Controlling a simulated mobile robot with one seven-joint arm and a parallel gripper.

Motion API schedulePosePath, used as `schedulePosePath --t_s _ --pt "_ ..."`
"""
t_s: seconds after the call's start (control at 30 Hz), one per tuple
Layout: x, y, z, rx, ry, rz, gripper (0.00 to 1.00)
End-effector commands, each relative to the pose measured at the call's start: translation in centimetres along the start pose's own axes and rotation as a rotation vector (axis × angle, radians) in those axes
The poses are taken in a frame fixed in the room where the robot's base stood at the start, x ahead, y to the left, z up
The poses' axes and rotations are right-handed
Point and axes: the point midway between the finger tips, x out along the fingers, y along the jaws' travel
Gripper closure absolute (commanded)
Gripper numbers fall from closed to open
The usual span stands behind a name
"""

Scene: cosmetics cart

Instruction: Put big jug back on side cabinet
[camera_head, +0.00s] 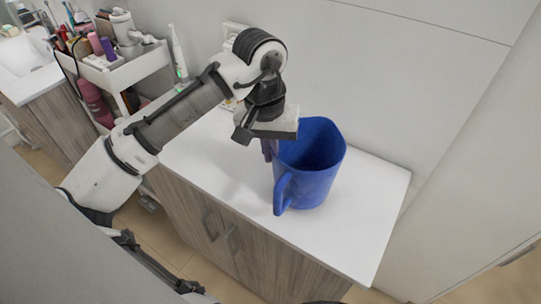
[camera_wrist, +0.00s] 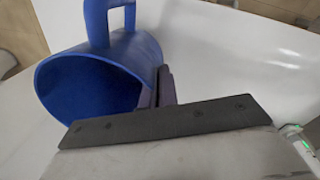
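The big jug (camera_head: 310,178) is blue, open-topped, with a handle on its near left side. It is over the white top of the side cabinet (camera_head: 360,225) and looks upright; whether its base touches is hard to tell. My gripper (camera_head: 272,150) points down at the jug's left rim. In the wrist view, the jug (camera_wrist: 150,50) shows its dark inside and its handle. The dark fingers (camera_wrist: 158,92) sit close together at the rim, with the jug wall seemingly pinched between them. The inner finger is partly hidden.
A white cart (camera_head: 125,72) with toiletries stands at the left, with an electric toothbrush (camera_head: 178,52) near it. A wall socket (camera_head: 235,28) is behind my arm. The wall borders the cabinet top at the back. The top is clear to the jug's right and front.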

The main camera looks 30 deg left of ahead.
Motion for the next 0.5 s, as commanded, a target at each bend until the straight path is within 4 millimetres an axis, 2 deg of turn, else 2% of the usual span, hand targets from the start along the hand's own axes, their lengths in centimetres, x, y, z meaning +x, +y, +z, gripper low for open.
schedulePosePath --t_s 0.1,0.2,0.5 --pt "1.6 -0.2 0.0 -0.002 -0.002 0.001 1.00" --pt "2.4 -0.2 0.0 0.000 -0.001 0.000 1.00" --pt "2.6 -0.2 0.0 0.000 0.000 0.001 1.00"
